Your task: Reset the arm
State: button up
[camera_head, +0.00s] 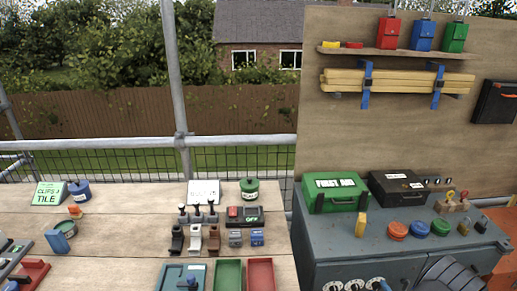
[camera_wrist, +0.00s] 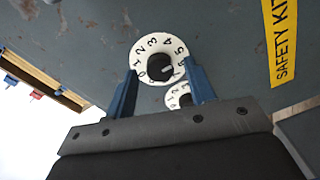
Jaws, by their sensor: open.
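My gripper (camera_wrist: 160,68) shows in the wrist view with its two blue fingers spread apart and nothing held between them. A white numbered dial (camera_wrist: 138,52) with a dark centre appears between and beyond the fingertips; I cannot tell whether they touch it. A second numbered dial (camera_wrist: 173,97) is partly hidden behind the right finger and the gripper body. In the head view, several white dials (camera_head: 352,285) sit on the front of the grey cabinet (camera_head: 330,247) at the bottom edge. A dark rounded part at the lower right there may be my arm.
A green first aid case (camera_head: 336,192) and black case (camera_head: 397,188) stand on the cabinet, with red (camera_head: 397,230), blue (camera_head: 417,229) and green (camera_head: 440,227) round items in front. The wooden bench (camera_head: 120,240) at left holds clips and trays. A yellow "SAFETY KIT" strip (camera_wrist: 281,40) crosses the grey panel.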

jog(key=n, duration=0.5)
jog(key=shift+n, duration=0.4)
jog(key=n+h, duration=0.1)
jog(key=n, duration=0.5)
jog(key=shift+r, duration=0.1)
